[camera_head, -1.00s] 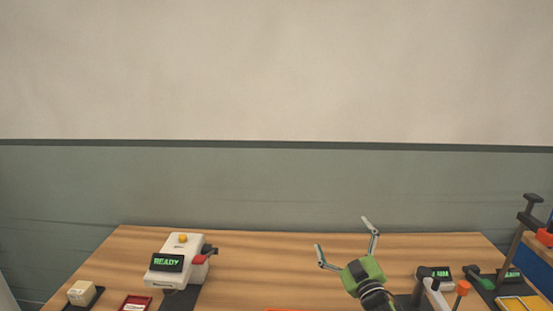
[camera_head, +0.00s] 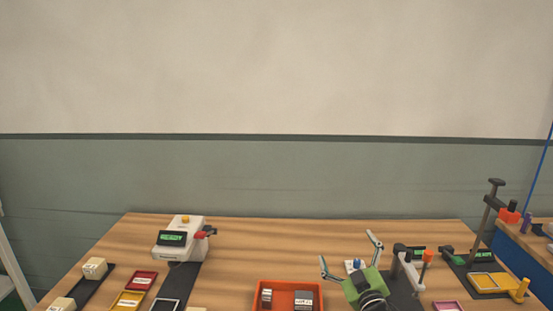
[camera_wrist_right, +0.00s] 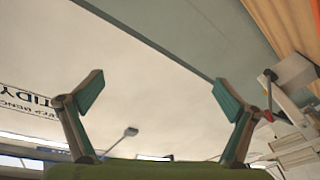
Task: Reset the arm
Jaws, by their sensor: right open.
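My right gripper (camera_head: 350,256) is open and raised over the right half of the wooden table in the head view. Its two fingers point up and apart, and nothing is between them. In the right wrist view the open fingers (camera_wrist_right: 160,100) frame the wall and ceiling, with no object in the gap. My left gripper does not show in the head view.
A white machine (camera_head: 182,238) with a green display stands at the back left. An orange bin (camera_head: 262,286) with dark items sits front centre. Black presses (camera_head: 487,225) and a yellow tray (camera_head: 490,283) stand right. Small trays (camera_head: 140,280) lie left. The table's back centre is clear.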

